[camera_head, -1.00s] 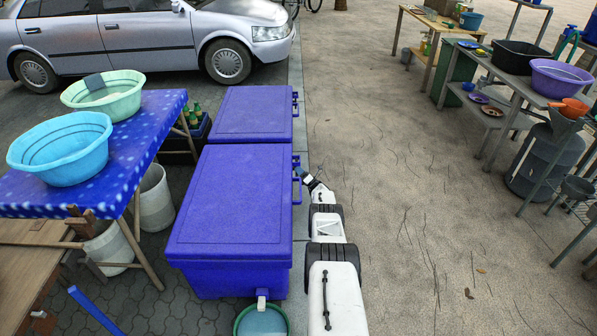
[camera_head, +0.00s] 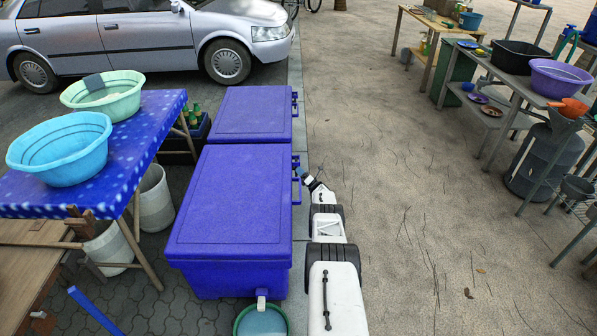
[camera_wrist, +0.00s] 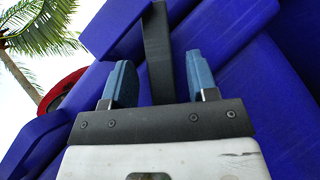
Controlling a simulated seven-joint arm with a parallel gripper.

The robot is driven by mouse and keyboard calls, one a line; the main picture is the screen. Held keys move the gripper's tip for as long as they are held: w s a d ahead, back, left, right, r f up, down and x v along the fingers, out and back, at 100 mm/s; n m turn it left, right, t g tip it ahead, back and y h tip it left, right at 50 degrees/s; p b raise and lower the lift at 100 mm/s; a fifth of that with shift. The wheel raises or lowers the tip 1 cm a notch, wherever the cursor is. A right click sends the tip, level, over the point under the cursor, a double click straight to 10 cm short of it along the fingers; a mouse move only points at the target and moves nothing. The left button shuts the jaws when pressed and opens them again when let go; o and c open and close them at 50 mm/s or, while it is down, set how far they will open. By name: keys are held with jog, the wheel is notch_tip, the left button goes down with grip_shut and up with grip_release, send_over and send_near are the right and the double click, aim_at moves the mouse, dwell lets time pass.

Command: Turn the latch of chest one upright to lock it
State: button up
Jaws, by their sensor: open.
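Two blue chests stand in line in the head view, the near chest (camera_head: 230,210) and the far chest (camera_head: 252,115). I cannot tell which is chest one. My gripper (camera_head: 298,172) is at the right side of the near chest, by its upper edge and side fittings. In the wrist view my gripper (camera_wrist: 160,78) is open, its two blue fingers apart. A dark grey bar (camera_wrist: 156,45), which looks like the latch, shows between the fingers, running lengthwise in the picture. Whether a finger touches it is not clear. The latch is too small to make out in the head view.
A table with two basins (camera_head: 60,150) stands left of the chests. A green bucket (camera_head: 262,320) sits below the near chest's front spout. A silver car (camera_head: 150,40) is parked behind.

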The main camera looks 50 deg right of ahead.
jog(key=v, duration=0.7)
dwell(0.3)
jog(key=shift+d, duration=0.1)
jog(key=c, duration=0.7)
jog(key=shift+w+d+r+m+h, duration=0.1)
jog(key=shift+w+m+h, duration=0.05)
jog(key=shift+m+h, duration=0.2)
jog(key=shift+c, duration=1.2)
jog(key=shift+w+d+r+m+g, duration=0.15)
jog(key=shift+w+m+g, duration=0.05)
jog(key=shift+m+g, duration=0.15)
grip_shut()
jog(key=s+a+r+m+g+h, duration=0.4)
jog(key=s+r+m+g, duration=0.3)
jog(key=m+g, duration=0.3)
jog(key=m, duration=0.4)
jog(key=shift+s+a+r, duration=0.2)
jog(key=shift+s+a, duration=0.05)
jog(key=shift+s, duration=0.1)
